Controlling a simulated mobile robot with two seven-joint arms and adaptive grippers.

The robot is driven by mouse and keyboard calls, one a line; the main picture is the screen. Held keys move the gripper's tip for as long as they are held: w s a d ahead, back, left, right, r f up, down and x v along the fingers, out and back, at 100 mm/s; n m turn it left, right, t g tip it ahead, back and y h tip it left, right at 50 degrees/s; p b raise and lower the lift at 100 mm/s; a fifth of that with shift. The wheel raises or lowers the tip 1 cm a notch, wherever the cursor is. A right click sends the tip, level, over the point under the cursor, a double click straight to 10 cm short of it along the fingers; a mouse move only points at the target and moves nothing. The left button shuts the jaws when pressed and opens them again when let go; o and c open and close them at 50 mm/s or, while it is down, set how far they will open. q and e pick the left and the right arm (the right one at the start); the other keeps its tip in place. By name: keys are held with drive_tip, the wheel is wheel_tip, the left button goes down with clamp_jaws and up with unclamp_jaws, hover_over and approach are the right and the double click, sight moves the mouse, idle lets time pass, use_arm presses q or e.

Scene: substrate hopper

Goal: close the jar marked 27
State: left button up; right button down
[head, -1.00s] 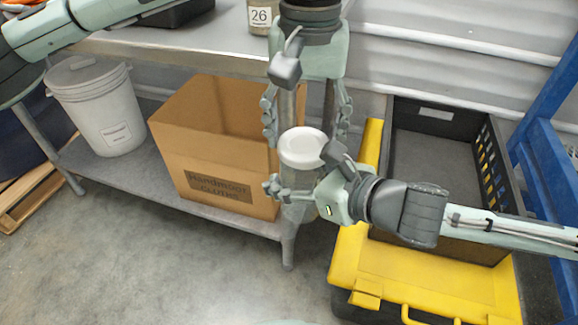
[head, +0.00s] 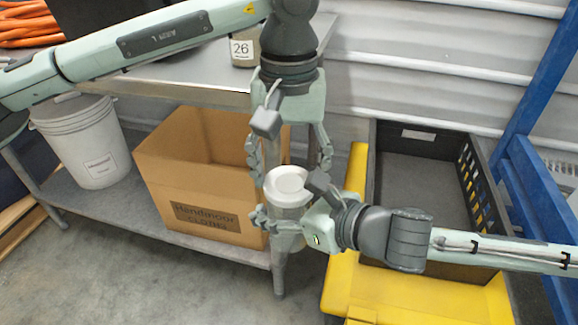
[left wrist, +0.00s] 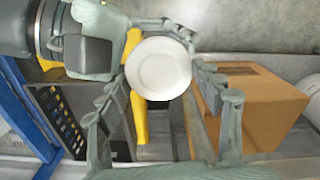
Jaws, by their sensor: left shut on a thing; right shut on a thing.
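A clear jar (head: 288,217) with a round white lid (head: 287,181) on top is held upright in the air. Its body is in my right gripper (head: 284,218), which is shut on it from the right side. My left gripper (head: 289,168) points down from above, its fingers on either side of the lid and shut on it. The left wrist view shows the lid (left wrist: 159,68) from above between the left fingers (left wrist: 160,76). No number shows on this jar. How tightly the lid sits cannot be seen.
A jar labelled 26 (head: 244,48) stands on the metal bench (head: 190,75). Below are a cardboard box (head: 205,190) and a white bucket (head: 85,145). A yellow case (head: 400,292) and black crate (head: 425,165) lie to the right, beside a blue frame (head: 545,170).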

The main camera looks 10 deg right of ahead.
use_arm(q)
drive_tip(key=shift+f, duration=0.55)
idle(0.4)
drive_tip(key=o, duration=0.8)
drive_tip(key=shift+r, duration=0.1)
drive_tip(key=shift+r, duration=2.2)
drive_tip(key=shift+c, duration=0.3)
